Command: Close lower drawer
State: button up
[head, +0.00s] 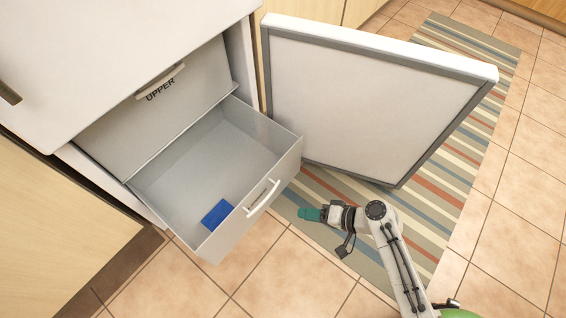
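The lower drawer (212,236) is pulled out of a white cabinet. It is a grey-white box with a white bar handle (263,197) on its front. A blue rectangular object (217,214) lies inside it, near the front. My gripper (308,214), with teal fingertips, is in front of the drawer and to the right of the handle, apart from it in the picture. Its fingers are too small to tell whether they are open or shut.
The upper drawer (165,100), marked UPPER, is pushed in above. A cabinet door (360,95) stands wide open to the right of the lower drawer. A striped rug (440,190) lies under the door and my arm. Tiled floor (265,275) in front is clear.

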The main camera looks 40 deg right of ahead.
jog(key=d+r+m+t+h, duration=0.1)
jog(key=m, duration=0.1)
jog(key=w+d+r+m+t+p, duration=0.1)
jog(key=d, duration=0.1)
jog(key=d+m+t+h+p, duration=0.1)
jog(key=m, duration=0.1)
jog(key=shift+w+d+r+m+t+h, duration=0.3)
jog(key=shift+w+r+t, duration=0.1)
grip_shut()
jog(key=b, duration=0.2)
send_near(275, 170)
jog(key=shift+m+t, duration=0.3)
jog(key=shift+m, duration=0.1)
jog(key=x, duration=0.5)
jog(key=shift+a+f, duration=0.15)
jog(key=shift+f, duration=0.15)
jog(key=shift+w+a, duration=0.15)
jog(key=shift+w, duration=0.4)
jog(key=shift+w, duration=0.15)
